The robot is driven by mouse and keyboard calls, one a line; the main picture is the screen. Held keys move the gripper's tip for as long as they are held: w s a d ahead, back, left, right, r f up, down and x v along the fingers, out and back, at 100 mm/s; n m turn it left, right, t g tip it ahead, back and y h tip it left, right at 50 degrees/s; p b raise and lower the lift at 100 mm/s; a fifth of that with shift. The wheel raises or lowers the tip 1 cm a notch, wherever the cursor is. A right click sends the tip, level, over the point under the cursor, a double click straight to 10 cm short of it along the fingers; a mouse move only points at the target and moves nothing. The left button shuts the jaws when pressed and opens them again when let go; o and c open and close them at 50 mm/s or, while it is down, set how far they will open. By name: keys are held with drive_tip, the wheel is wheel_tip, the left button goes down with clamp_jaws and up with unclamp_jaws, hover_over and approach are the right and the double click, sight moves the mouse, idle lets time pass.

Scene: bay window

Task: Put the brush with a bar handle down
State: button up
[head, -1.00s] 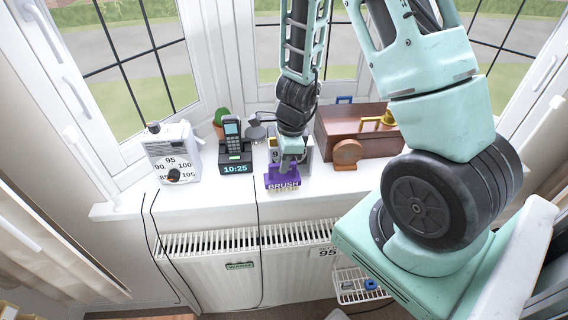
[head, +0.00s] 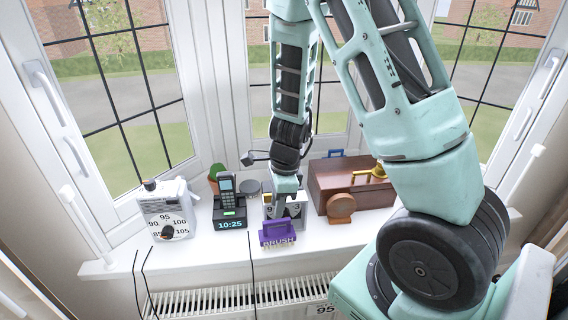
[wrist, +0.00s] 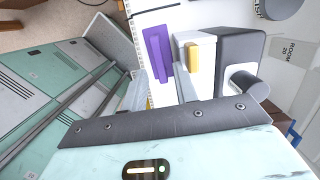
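The purple brush (head: 277,233), labelled BRUSH, stands bristles down at the front edge of the white sill (head: 205,249). Its bar handle is on top. My gripper (head: 284,208) is just above and behind it. In the wrist view my gripper (wrist: 161,85) has its two fingers apart, with a gap between them. The purple brush (wrist: 158,52) shows beyond and between the fingertips, and I see no finger pressed on it. The head view hides the exact spacing between fingers and handle.
A grey device with a white dial face (head: 297,207) stands close behind my gripper. A phone dock (head: 230,222) and white dial box (head: 167,213) stand left. A wooden disc (head: 341,207) and brown box (head: 325,178) stand right. A radiator (head: 215,295) lies below the edge.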

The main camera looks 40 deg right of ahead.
wheel_tip(320, 180, up, 11)
drive_tip(key=d+p, duration=0.1)
drive_tip(key=p, duration=0.1)
drive_tip(key=s+a+r+n+g, duration=0.15)
drive_tip(key=s+a+n, duration=0.25)
drive_tip(key=a+n, duration=0.5)
drive_tip(key=s+a+r+n, duration=0.3)
drive_tip(key=s+a+n, duration=0.1)
drive_tip(key=a+n, duration=0.4)
drive_tip(key=s+a+r+n, duration=0.1)
drive_tip(key=s+a+n, duration=0.2)
drive_tip(key=s+n, duration=0.2)
drive_tip(key=s+a+r+n+h, duration=0.1)
drive_tip(key=s+a+n, duration=0.3)
drive_tip(key=n, duration=0.6)
drive_tip(key=shift+s+r, duration=0.3)
drive_tip(key=shift+s, duration=0.2)
drive_tip(key=shift+t, duration=0.25)
wheel_tip(320, 180, down, 12)
drive_tip(key=b, duration=1.1)
drive_tip(key=shift+r, duration=0.25)
